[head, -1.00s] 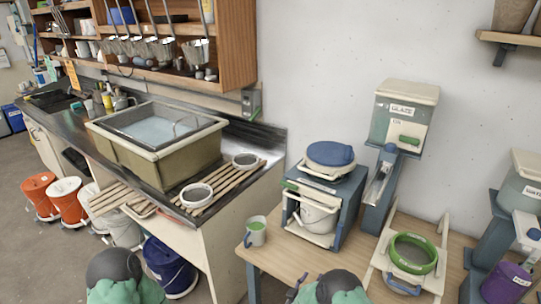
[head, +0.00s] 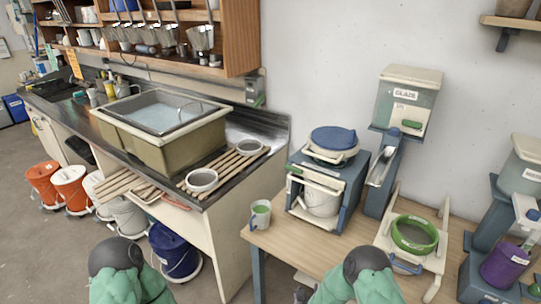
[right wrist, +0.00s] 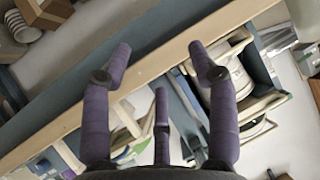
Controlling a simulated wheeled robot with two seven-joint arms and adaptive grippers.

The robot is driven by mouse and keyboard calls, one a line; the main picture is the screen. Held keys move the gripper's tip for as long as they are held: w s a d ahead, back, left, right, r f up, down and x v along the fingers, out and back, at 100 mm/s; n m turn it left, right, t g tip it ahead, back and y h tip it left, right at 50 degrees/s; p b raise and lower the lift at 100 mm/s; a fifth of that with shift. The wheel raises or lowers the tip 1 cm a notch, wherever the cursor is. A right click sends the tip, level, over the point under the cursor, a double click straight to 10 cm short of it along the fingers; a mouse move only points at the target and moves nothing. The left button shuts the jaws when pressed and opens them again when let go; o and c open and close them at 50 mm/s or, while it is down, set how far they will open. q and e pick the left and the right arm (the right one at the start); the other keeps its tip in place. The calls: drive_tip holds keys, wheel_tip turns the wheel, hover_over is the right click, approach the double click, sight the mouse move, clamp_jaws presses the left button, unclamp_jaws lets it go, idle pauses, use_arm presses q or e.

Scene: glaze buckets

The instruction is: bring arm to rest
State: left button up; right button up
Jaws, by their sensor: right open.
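My right gripper (right wrist: 160,66) fills the right wrist view. Its purple fingers stand spread apart with nothing between them. In the head view only a small dark part of the right gripper (head: 300,294) shows at the bottom edge, beside my green right arm (head: 357,278). It appears near the front of the wooden table, and its height over the floor is unclear. My green left arm (head: 127,275) shows at the bottom left, in front of the sink counter. My left gripper is out of view.
The wooden table (head: 277,240) holds a mug (head: 260,214), a blue-framed stand with a white bucket (head: 322,202), a glaze dispenser (head: 406,98), a green ring (head: 414,233) on a pale frame and a purple container (head: 504,266). A blue bucket (head: 174,250) stands on the floor.

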drive_tip(key=s+a+f+g+y, duration=0.1)
drive_tip(key=s+g+y, duration=0.1)
drive_tip(key=s, duration=0.7)
drive_tip(key=s+a+f+n+g+y+b, duration=0.1)
drive_tip(key=s+a+f+g+y, duration=0.1)
drive_tip(key=s+g, duration=0.3)
drive_tip(key=s+a+f+n+g+y, duration=0.1)
drive_tip(key=s+f+g+y, duration=0.1)
drive_tip(key=s, duration=1.2)
drive_tip(key=shift+a+g+y+b, duration=0.15)
drive_tip(key=shift+g+y+b, duration=0.35)
drive_tip(key=shift+g, duration=0.5)
drive_tip(key=shift+f, duration=0.1)
